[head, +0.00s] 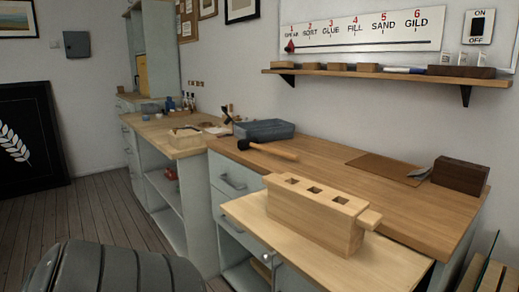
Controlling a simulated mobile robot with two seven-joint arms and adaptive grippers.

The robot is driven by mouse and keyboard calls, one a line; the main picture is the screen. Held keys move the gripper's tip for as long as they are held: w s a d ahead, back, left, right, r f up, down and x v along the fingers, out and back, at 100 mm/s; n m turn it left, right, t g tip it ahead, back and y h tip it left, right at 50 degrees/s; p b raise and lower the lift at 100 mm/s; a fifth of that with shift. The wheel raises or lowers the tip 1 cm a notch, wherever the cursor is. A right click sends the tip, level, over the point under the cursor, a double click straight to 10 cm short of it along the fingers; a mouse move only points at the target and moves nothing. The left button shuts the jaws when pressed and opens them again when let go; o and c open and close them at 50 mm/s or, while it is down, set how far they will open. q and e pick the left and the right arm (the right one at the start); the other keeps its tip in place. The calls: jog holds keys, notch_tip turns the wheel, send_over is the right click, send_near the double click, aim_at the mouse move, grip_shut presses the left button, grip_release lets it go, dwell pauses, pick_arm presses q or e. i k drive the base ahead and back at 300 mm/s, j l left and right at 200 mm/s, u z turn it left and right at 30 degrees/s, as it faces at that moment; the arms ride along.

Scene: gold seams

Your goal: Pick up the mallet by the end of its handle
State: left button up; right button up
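The mallet (267,150) lies on the wooden worktop (330,157), in front of a blue-grey tray (264,130). It has a tan wooden part and a dark part and lies slantwise, its left end farther back and its right end nearer. Neither of my grippers shows in the head view.
A wooden block with square holes (316,216) stands on a lower light board in front of the worktop. A brown mat (384,168) and a dark brown block (460,176) lie at the right. A shelf (390,75) runs above. The worktop's middle is clear.

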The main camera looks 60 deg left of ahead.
aim_at(249, 143)
jog(key=u, duration=1.55)
